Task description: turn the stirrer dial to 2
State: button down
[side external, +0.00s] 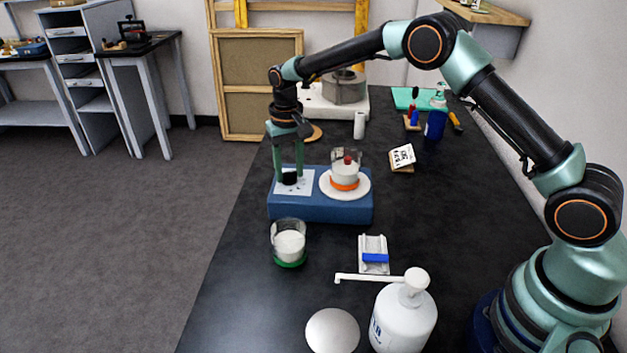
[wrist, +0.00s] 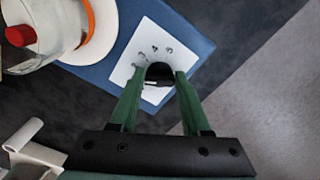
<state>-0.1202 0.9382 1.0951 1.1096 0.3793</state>
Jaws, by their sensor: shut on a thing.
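The stirrer (side external: 320,210) is a blue box on the black bench. Its black dial (side external: 289,179) sits on a white scale plate (side external: 306,183) at the left. My gripper (side external: 289,174) points down, with its green fingers shut on the dial from both sides. In the wrist view the dial (wrist: 159,72) is between the fingertips (wrist: 160,80). Digits including 3, 4 and 5 show along the far side of the plate (wrist: 148,35). The rest of the scale is hidden, and I cannot tell which number the dial points to.
A glass beaker (side external: 345,169) with an orange band and red piece stands on the stirrer's round white plate (side external: 326,190). Another beaker (side external: 289,245) with a green band stands in front. A white pump bottle (side external: 404,315) and white holder (side external: 373,253) are nearer. Bench right of the stirrer is mostly clear.

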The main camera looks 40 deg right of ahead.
aim_at(289, 173)
jog(key=shift+w+r+m, duration=0.1)
jog(key=shift+m, duration=1.2)
jog(key=shift+c, duration=1.8)
grip_release()
notch_tip(289, 173, up, 12)
jog(key=shift+r, duration=0.1)
